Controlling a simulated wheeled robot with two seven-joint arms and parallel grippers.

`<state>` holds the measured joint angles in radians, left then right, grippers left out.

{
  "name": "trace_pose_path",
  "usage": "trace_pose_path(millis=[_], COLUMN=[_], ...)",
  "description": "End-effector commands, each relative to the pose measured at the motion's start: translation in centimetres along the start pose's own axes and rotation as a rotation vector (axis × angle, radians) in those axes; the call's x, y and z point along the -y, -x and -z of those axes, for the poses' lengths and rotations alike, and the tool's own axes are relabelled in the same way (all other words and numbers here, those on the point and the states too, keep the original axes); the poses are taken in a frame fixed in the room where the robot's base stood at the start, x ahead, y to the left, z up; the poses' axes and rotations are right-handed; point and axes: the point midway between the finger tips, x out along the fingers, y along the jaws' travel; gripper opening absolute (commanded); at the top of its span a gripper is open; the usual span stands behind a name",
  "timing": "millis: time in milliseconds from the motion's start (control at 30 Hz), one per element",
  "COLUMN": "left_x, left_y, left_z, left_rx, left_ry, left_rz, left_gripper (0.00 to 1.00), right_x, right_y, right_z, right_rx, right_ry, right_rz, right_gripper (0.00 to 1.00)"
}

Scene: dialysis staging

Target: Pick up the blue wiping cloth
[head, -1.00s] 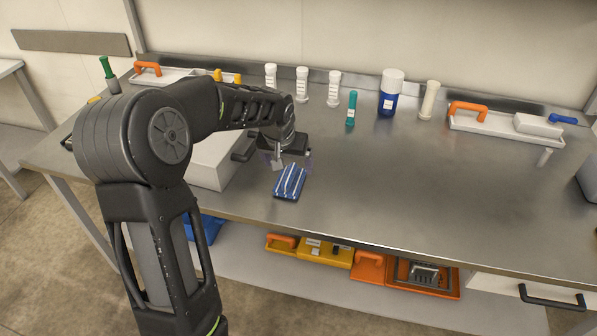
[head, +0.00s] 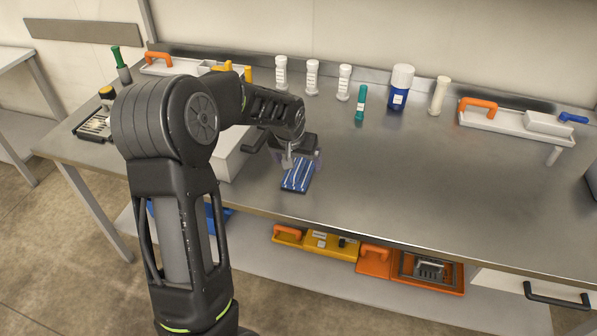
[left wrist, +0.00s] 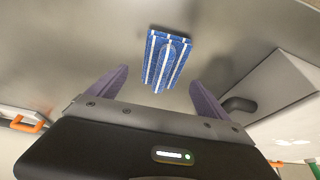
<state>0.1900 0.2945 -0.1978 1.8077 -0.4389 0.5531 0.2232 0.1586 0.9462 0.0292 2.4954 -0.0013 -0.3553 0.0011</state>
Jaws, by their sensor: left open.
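The blue wiping cloth (head: 297,176) with white stripes lies folded on the steel table near its front edge. In the left wrist view the cloth (left wrist: 167,60) is just beyond my fingertips, between their lines. My left gripper (head: 294,160) is above the cloth's far end, jaws apart. Its two purple fingers show in the left wrist view (left wrist: 158,88), with nothing between them. My forearm hides part of the table to the left. My right gripper is not in view.
A white box (head: 232,154) stands left of the cloth, close to my gripper. White bottles (head: 312,78), a teal tube (head: 360,103) and a blue bottle (head: 399,88) stand along the back. The table (head: 430,180) right of the cloth is clear.

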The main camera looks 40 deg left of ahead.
Motion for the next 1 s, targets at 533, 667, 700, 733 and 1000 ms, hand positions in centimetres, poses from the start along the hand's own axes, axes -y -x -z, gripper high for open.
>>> trace_pose_path(millis=[533, 667, 700, 733, 1000], left_x=[0.3, 0.3, 0.3, 0.3, 0.3], left_y=[-4.3, -4.3, -4.3, -4.3, -4.3], left_z=[0.1, 0.1, 0.1, 0.1, 0.1], left_rx=[0.0, 0.0, 0.0, 0.0, 0.0], left_ry=[0.001, 0.0, 0.0, 0.0, 0.0], left_rz=[0.0, 0.0, 0.0, 0.0, 0.0], left_gripper=[0.89, 0.89, 0.89, 0.89, 0.89], right_x=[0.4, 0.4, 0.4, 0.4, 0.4], right_y=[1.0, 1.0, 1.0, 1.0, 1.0], right_z=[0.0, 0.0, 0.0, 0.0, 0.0], right_rx=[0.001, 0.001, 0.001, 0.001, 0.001], right_ry=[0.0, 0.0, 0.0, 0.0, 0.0], right_rz=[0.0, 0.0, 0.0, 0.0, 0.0], right_gripper=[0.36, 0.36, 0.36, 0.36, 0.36])
